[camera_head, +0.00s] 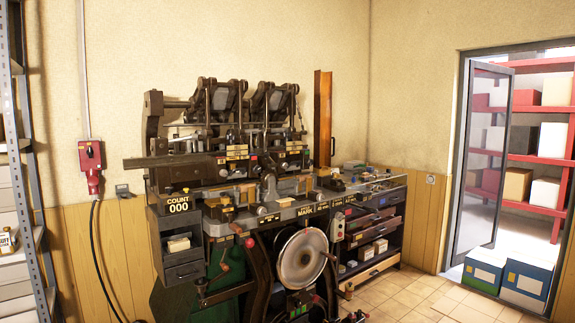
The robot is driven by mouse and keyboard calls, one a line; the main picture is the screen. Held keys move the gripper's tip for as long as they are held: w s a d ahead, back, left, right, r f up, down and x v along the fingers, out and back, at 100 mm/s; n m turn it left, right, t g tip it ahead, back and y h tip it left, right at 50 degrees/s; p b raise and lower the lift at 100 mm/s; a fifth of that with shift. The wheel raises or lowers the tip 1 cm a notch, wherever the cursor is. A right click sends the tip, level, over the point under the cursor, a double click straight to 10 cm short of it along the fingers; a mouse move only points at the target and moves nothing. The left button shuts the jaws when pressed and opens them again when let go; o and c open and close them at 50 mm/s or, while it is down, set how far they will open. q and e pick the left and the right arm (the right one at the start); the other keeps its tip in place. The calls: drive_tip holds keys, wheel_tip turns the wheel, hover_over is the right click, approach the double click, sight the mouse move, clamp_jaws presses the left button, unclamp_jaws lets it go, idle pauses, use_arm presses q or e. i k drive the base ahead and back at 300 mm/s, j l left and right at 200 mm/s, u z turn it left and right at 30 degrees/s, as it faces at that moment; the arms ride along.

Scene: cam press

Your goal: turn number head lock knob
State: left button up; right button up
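A large dark press machine (215,170) stands against the back wall, with two number-head-like assemblies on top, the left one (222,97) and the right one (275,98). The labels are mostly too small to read, so I cannot tell which knob is the number head lock knob. Neither of my grippers shows in the head view.
A metal shelf (22,150) stands at the left edge. A large metal wheel (302,258) sits low on the machine's front. A drawer bench (375,225) adjoins it on the right. Tiled floor (420,300) is clear before the open door (485,160); boxes (528,280) sit by the doorway.

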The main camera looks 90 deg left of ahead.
sight(256, 169)
drive_tip(key=j+u, duration=0.1)
drive_tip(key=u, duration=3.05)
